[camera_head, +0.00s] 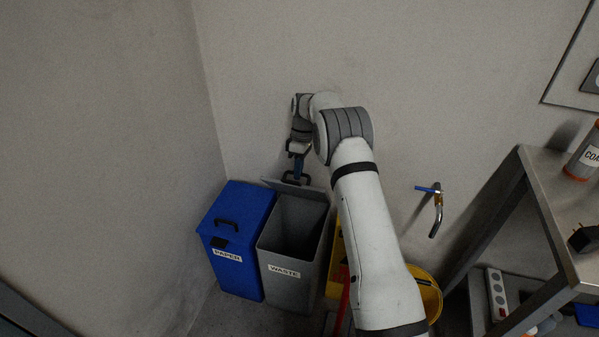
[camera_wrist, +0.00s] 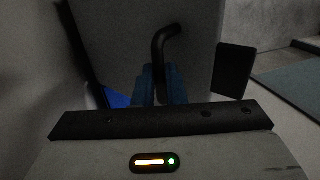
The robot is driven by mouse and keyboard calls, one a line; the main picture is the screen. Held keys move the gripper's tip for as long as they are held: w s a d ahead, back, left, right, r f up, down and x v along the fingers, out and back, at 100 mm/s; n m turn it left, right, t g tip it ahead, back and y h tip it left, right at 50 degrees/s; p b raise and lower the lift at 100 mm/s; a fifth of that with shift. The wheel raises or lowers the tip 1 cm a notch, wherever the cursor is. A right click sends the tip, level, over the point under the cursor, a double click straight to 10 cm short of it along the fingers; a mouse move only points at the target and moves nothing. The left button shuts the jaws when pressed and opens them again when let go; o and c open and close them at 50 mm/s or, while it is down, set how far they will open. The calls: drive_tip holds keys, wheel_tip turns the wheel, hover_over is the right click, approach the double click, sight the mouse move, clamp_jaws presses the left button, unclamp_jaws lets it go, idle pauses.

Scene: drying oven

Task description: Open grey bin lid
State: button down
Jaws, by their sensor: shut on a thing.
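The grey bin (camera_head: 285,263) with the WASTE label stands on the floor in the corner, and its dark interior shows from above. Its grey lid (camera_head: 317,192) is raised and tilted up at the back of the bin, near the wall. My gripper (camera_head: 299,172) is above the rear of the bin, shut on the black lid handle (camera_head: 290,178). In the wrist view, the blue fingers (camera_wrist: 158,85) are closed at the curved black handle (camera_wrist: 165,44), with the grey lid panel (camera_wrist: 199,50) behind it. The fingertips' exact contact is partly hidden.
A blue PAPER bin (camera_head: 236,238) with a shut lid stands directly left of the grey bin. A yellow bucket (camera_head: 429,296) and a red object (camera_head: 343,300) are right of it, partly behind my arm. A wall tap (camera_head: 437,212) and metal table (camera_head: 545,190) stand farther right.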

drive_tip(key=shift+w+d+f, duration=0.35)
drive_tip(key=shift+w+f, duration=0.05)
drive_tip(key=shift+f, duration=0.05)
drive_tip(key=c, duration=1.7)
unclamp_jaws()
drive_tip(key=shift+w+f, duration=0.15)
drive_tip(key=shift+f, duration=0.05)
drive_tip(key=shift+o, duration=1.1)
drive_tip(key=shift+a+r, duration=0.15)
drive_tip(key=shift+r, duration=0.1)
drive_tip(key=a+p+v, duration=0.1)
drive_tip(key=v, duration=0.6)
drive_tip(key=shift+w+d+r, duration=0.2)
drive_tip(key=shift+d+r, duration=0.1)
drive_tip(key=shift+d, duration=0.25)
drive_tip(key=shift+c, duration=0.2)
